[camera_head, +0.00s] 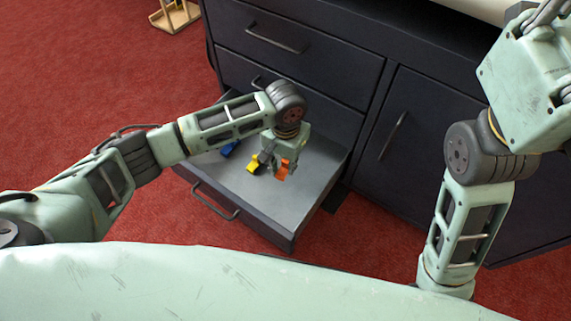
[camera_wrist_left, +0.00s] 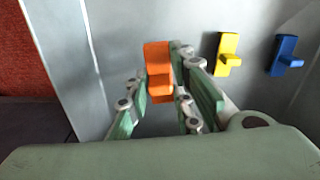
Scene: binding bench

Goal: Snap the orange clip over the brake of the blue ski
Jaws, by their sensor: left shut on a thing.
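The orange clip (camera_head: 282,170) is between the fingers of my left gripper (camera_head: 276,168), over the open drawer. It also shows in the left wrist view (camera_wrist_left: 158,68), with the left gripper (camera_wrist_left: 160,97) shut on it. The clip appears above the drawer floor, but the gap is hard to judge. My right arm is at the right of the head view; its gripper is not clearly seen there. The blue ski and its brake are not in view.
The open bottom drawer (camera_head: 290,228) also holds a yellow clip (camera_head: 253,166) and a blue clip (camera_head: 229,149), right of my left gripper in the wrist view. The dark cabinet (camera_head: 330,75) rises behind. A small wooden stand (camera_head: 176,16) is on the red floor.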

